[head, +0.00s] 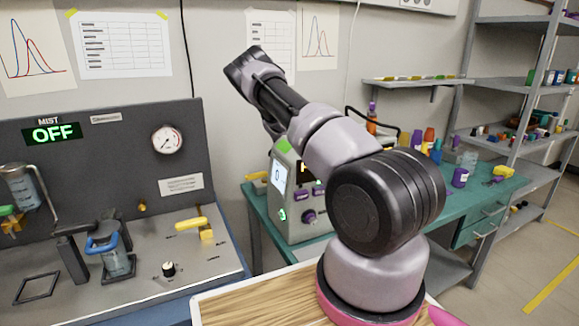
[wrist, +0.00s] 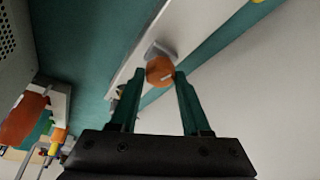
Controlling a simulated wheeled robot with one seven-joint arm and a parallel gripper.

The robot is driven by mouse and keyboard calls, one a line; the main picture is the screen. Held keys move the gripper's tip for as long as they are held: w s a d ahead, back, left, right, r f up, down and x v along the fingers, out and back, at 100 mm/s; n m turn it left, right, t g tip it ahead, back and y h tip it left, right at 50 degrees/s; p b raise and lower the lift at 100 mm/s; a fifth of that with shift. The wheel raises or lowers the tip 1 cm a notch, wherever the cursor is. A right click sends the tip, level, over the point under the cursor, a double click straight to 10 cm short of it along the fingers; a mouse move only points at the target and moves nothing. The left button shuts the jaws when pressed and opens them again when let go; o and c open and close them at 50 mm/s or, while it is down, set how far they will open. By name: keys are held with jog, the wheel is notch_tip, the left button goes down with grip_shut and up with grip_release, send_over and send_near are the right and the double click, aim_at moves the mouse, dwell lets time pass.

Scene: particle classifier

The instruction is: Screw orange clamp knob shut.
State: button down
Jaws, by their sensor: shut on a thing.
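The orange clamp knob (wrist: 160,69) is round with a small pale mark and sits in front of a grey bracket (wrist: 157,50) in the wrist view. My gripper (wrist: 159,76) has its two green fingers on either side of the knob and is shut on it at the fingertips. In the head view my arm reaches away toward the back, and the knob and gripper are hidden there. How far the knob is turned cannot be told.
A grey-green instrument (head: 294,195) stands on the green bench (head: 385,208) behind my arm. Bottles, including an orange one (head: 428,140), stand farther right. A panel reading OFF (head: 54,132) stands at left. In the wrist view, a perforated grey casing (wrist: 14,50) is at left.

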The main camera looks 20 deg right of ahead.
jog(key=m, duration=0.2)
jog(key=m+g, duration=0.1)
jog(key=m, duration=0.1)
jog(key=m+g, duration=0.1)
jog(key=m, duration=0.1)
jog(key=shift+w+h, duration=0.25)
jog(key=shift+h, duration=0.05)
jog(key=m+g, duration=0.1)
jog(key=m, duration=0.2)
jog(key=m+g, duration=0.1)
jog(key=m, duration=0.2)
jog(key=shift+w+g+y, duration=0.1)
jog(key=shift+g+y, duration=0.2)
jog(key=shift+y, duration=0.1)
jog(key=shift+c, duration=1.8)
grip_release()
notch_tip(320, 180, up, 10)
